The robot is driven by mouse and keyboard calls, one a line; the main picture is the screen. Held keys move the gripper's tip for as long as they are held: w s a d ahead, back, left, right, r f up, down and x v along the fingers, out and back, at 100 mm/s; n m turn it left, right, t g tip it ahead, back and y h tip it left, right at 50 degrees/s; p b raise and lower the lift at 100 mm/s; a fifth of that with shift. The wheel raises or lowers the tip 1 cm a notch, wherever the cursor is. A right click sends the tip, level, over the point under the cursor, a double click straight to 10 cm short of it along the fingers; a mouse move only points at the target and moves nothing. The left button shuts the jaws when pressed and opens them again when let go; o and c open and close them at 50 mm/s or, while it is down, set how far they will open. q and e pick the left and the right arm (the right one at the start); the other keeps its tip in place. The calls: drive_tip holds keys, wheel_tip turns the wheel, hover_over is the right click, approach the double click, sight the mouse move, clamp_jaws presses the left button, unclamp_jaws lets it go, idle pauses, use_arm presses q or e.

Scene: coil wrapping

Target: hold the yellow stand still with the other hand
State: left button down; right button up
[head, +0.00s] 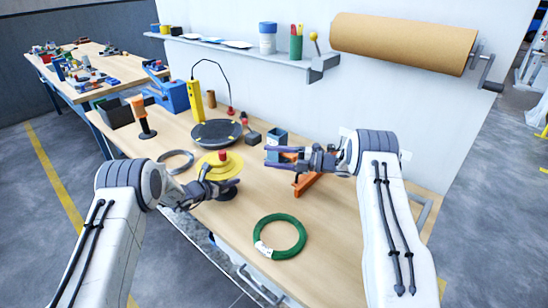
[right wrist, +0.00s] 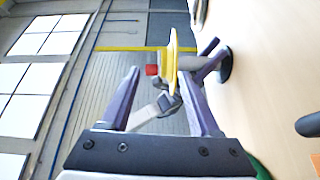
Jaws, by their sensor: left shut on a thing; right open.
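The yellow stand (head: 229,164) has a round yellow top with a red knob, above a dark base on the table. My left gripper (head: 222,186) is shut on the stand just below its yellow top, though its fingers partly hide the grip. The right wrist view shows the yellow top (right wrist: 173,55) edge-on, with the red knob pointing left. My right gripper (head: 270,157) is open and empty, above the table to the right of the stand. Its spread fingers (right wrist: 160,85) also show in the right wrist view. A green coil (head: 260,231) with a white tag lies flat near the front edge.
A grey ring (head: 164,156) lies left of the stand. A dark round plate (head: 205,132) and a blue container (head: 276,138) stand behind. An orange piece (head: 306,184) lies under my right gripper. A brown paper roll (head: 400,42) hangs on the wall. Table around the green coil is clear.

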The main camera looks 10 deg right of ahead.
drive_tip(key=shift+d+n, duration=0.25)
drive_tip(key=shift+n, duration=0.25)
drive_tip(key=shift+a, duration=0.1)
drive_tip(key=m+t+h, duration=0.1)
drive_tip(key=m+t, duration=0.1)
drive_tip(key=m, duration=1.7)
approach(219, 152)
drive_tip(key=shift+m, duration=0.3)
drive_tip(key=x, duration=1.2)
drive_tip(key=shift+w+f, duration=0.2)
drive_tip(key=shift+w, duration=0.05)
clamp_jaws()
